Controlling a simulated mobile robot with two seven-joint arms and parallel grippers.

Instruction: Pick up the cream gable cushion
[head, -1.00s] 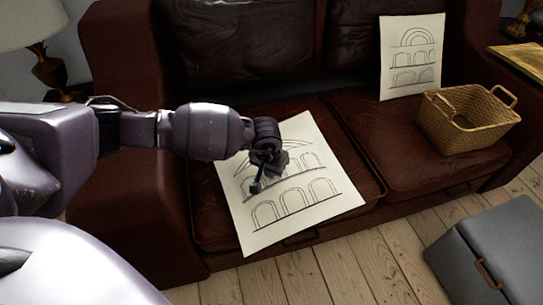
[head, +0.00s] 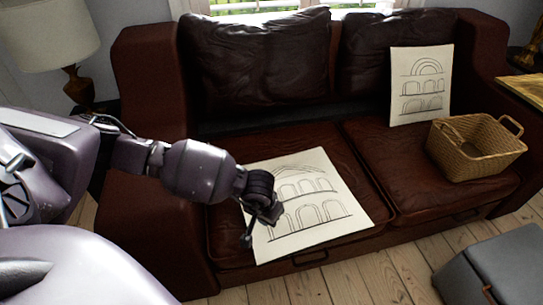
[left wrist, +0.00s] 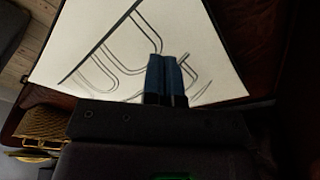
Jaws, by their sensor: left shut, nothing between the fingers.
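The cream gable cushion (head: 325,190) lies flat on the sofa's left seat, with a line drawing of a pointed gable over rows of arches. Its front edge reaches the seat's front. My left gripper (head: 258,226) is over the cushion's left part in the head view and hides some of the drawing. In the left wrist view my left gripper's blue fingers (left wrist: 167,75) are together and empty, in front of the cushion (left wrist: 90,35). Whether they touch it I cannot tell. My right gripper is not in view.
A second cream cushion (head: 421,85), with a round-arch drawing, leans on the right backrest. A wicker basket (head: 475,148) stands on the right seat of the dark red leather sofa (head: 385,175). A grey box (head: 500,265) is on the floorboards at right. A lamp (head: 50,35) stands left.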

